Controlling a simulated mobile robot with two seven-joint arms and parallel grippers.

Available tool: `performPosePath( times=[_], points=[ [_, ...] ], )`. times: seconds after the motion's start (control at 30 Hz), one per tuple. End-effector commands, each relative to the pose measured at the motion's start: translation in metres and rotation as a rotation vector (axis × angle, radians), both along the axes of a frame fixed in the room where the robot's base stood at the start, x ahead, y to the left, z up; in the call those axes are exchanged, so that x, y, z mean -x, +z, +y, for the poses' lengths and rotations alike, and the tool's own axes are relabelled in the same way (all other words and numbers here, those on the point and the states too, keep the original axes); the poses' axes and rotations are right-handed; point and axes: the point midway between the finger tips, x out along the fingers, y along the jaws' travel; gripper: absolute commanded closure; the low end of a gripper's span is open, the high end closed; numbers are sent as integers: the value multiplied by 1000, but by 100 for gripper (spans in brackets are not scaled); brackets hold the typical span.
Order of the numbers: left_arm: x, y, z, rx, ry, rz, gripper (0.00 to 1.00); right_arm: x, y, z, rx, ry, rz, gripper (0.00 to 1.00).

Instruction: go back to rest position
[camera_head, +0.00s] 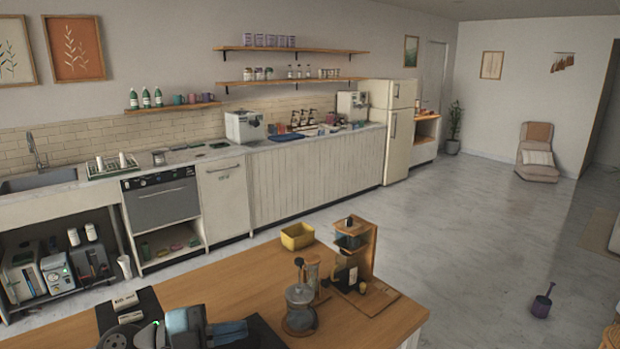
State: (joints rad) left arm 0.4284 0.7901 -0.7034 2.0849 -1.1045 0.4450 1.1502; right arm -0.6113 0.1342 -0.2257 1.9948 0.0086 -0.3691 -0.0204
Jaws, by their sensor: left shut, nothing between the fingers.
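My left gripper (228,331) is at the bottom edge of the head view, over the near left part of the wooden table (215,283). It is shut and holds nothing. Its dark wrist and grey-blue body are partly cut off by the frame edge. My right gripper is not in view.
On the table stand a glass-and-metal press (299,306), a wooden stand with a dark grinder (352,240) and a yellow bin (297,236). A black mat lies near my left arm. A counter and fridge (391,130) line the back wall. The floor at right is mostly clear.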

Motion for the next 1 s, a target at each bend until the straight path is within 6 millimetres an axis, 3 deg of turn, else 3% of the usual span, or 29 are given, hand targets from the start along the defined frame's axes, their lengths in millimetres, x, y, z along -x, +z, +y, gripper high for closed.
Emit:
performPosePath(
  times=[0.07, 0.17, 0.27, 0.37, 0.5, 0.6, 0.8, 1.0],
  points=[
    [2, 14, -5, 206, 150, 19, 100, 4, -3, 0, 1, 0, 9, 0],
    [-4, 20, 11, 398, 400, 83, 100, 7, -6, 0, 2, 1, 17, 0],
    [-6, 3, 40, 505, 684, 207, 100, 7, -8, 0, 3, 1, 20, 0],
    [3, -35, 74, 521, 967, 390, 100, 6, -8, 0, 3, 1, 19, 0],
    [44, -105, 112, 398, 1289, 711, 100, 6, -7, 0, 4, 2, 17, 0],
    [80, -144, 125, 276, 1410, 908, 100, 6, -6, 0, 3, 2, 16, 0],
    [142, -187, 134, 70, 1497, 1183, 100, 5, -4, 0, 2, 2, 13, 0],
    [192, -209, 135, -92, 1504, 1383, 100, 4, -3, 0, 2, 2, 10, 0]
  ],
)
